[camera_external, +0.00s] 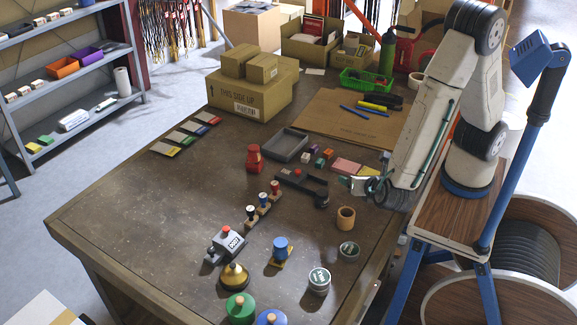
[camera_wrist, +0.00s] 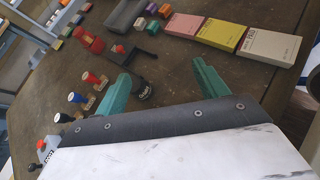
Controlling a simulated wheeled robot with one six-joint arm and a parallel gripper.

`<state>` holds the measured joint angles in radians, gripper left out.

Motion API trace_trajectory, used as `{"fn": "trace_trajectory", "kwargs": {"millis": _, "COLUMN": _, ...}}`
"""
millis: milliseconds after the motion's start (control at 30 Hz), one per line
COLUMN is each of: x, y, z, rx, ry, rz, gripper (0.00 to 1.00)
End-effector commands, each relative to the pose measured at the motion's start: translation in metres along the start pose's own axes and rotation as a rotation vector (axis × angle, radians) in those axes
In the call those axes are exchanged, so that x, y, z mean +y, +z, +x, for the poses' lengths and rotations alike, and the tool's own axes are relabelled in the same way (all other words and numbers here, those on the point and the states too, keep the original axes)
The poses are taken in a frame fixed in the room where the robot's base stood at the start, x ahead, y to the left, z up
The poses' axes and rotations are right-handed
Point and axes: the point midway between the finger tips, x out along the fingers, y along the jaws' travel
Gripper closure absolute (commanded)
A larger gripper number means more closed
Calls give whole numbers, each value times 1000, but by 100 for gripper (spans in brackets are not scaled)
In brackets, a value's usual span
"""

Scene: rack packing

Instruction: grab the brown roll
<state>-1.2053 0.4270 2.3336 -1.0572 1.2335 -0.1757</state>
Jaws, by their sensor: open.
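The brown roll (camera_external: 346,217) stands upright on the dark table, right of the middle in the external view, with an opening in its top. I cannot make it out in the wrist view. My gripper (camera_wrist: 161,68) is open, its two teal fingers spread apart with nothing held between them. In the external view my gripper (camera_external: 372,188) hangs over the table's right side, a little behind and right of the roll and apart from it. Its fingers are partly hidden there.
Two round tins (camera_external: 318,281) stand in front of the roll. A black stapler-like tool (camera_external: 303,186) lies behind-left. Stamps (camera_external: 263,200) stand left. Notepads (camera_wrist: 228,34) lie at the back. A large carton (camera_external: 250,100) stands far back.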

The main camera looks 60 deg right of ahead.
Motion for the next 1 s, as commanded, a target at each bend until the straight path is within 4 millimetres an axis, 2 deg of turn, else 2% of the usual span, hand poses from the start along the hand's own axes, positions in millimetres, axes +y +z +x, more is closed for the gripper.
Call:
{"fn": "trace_trajectory", "kwargs": {"millis": 33, "x": 2, "y": -27, "z": -11, "rx": -18, "ry": 74, "rz": -89, "gripper": 28}}
{"fn": "trace_trajectory", "kwargs": {"millis": 100, "x": 5, "y": -54, "z": -23, "rx": -39, "ry": 163, "rz": -187, "gripper": 28}}
{"fn": "trace_trajectory", "kwargs": {"millis": 200, "x": 5, "y": -82, "z": -36, "rx": -60, "ry": 252, "rz": -282, "gripper": 28}}
{"fn": "trace_trajectory", "kwargs": {"millis": 300, "x": 4, "y": -98, "z": -43, "rx": -73, "ry": 301, "rz": -334, "gripper": 28}}
{"fn": "trace_trajectory", "kwargs": {"millis": 467, "x": 7, "y": -104, "z": -38, "rx": -77, "ry": 321, "rz": -354, "gripper": 28}}
{"fn": "trace_trajectory", "kwargs": {"millis": 1000, "x": 31, "y": -98, "z": 26, "rx": -75, "ry": 317, "rz": -349, "gripper": 28}}
